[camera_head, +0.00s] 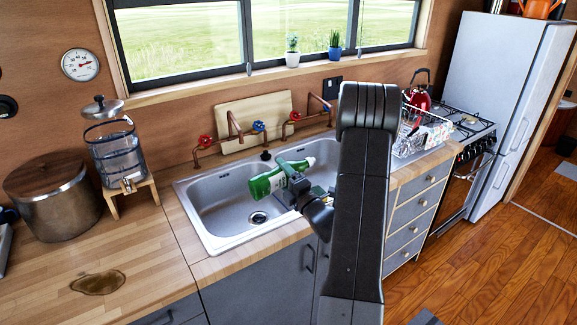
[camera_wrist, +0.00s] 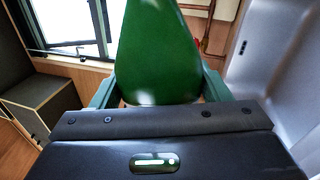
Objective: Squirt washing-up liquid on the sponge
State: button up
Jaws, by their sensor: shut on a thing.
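A green bottle of washing-up liquid (camera_head: 267,183) is held tipped well over on its side above the sink. Its pale tip points to the right and slightly up. My gripper (camera_head: 288,173) is shut on the bottle. In the wrist view the green bottle (camera_wrist: 160,50) fills the space between the two fingers of my gripper (camera_wrist: 160,90). A small greenish patch (camera_head: 318,190) shows low beside my wrist, partly hidden by the arm. It may be the sponge, but it is too small to tell.
The steel sink (camera_head: 215,215) lies under the bottle, with copper pipes and taps (camera_head: 235,130) behind it. A dish rack (camera_head: 425,140) stands to the right. A pot (camera_head: 52,198) and a water dispenser (camera_head: 115,155) stand left. A brown puddle (camera_head: 98,283) lies on the worktop.

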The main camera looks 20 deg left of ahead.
jog(key=m+p, duration=0.1)
jog(key=r+m+p, duration=0.1)
jog(key=m, duration=0.1)
jog(key=m+t, duration=0.1)
jog(key=shift+w+d+r+m+h+p, duration=0.1)
jog(key=shift+r+m+h+p, duration=0.2)
jog(key=shift+h+p, duration=0.1)
jog(key=shift+w+d+r+m+t+h+p, duration=0.1)
jog(key=shift+m+t+h+p, duration=0.3)
jog(key=shift+m, duration=0.5)
jog(key=shift+w+d+r+m+t+h+p, duration=0.1)
jog(key=shift+m+t+h+p, duration=0.1)
jog(key=shift+m+p, duration=0.5)
jog(key=shift+m, duration=0.3)
jog(key=shift+f+b, duration=0.1)
jog(key=shift+b, duration=0.2)
